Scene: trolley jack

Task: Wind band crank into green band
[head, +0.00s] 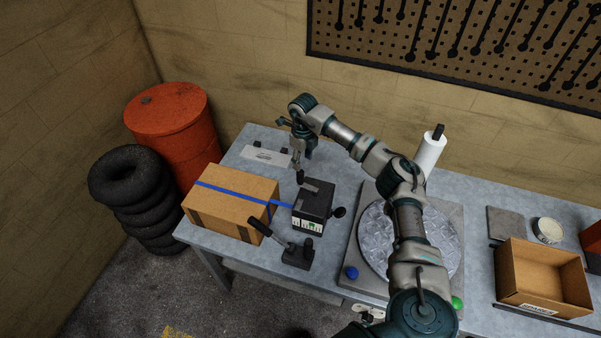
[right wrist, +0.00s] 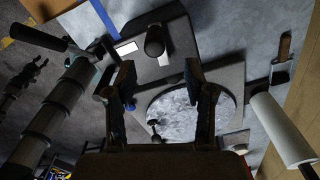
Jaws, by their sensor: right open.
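The band crank unit is a dark box (head: 313,202) on the bench, with a strip of white and green marks (head: 307,225) on its front face. An upright black handle (head: 301,177) stands at its back left corner, and a black knob (head: 339,212) sticks out on its right. My right gripper (head: 302,155) hangs just behind the handle. In the right wrist view the open fingers (right wrist: 160,66) are empty, and a black rounded grip (right wrist: 155,42) lies beyond their tips. Touch cannot be told. A marker within the strip is too small to read. My left gripper is not clearly seen.
A cardboard box (head: 228,203) with a blue band stands left of the unit. A black-handled lever (head: 262,228) is in front. The round metal plate (head: 376,235), white roll (head: 429,155) and open carton (head: 541,277) are to the right. Bare bench shows behind the unit.

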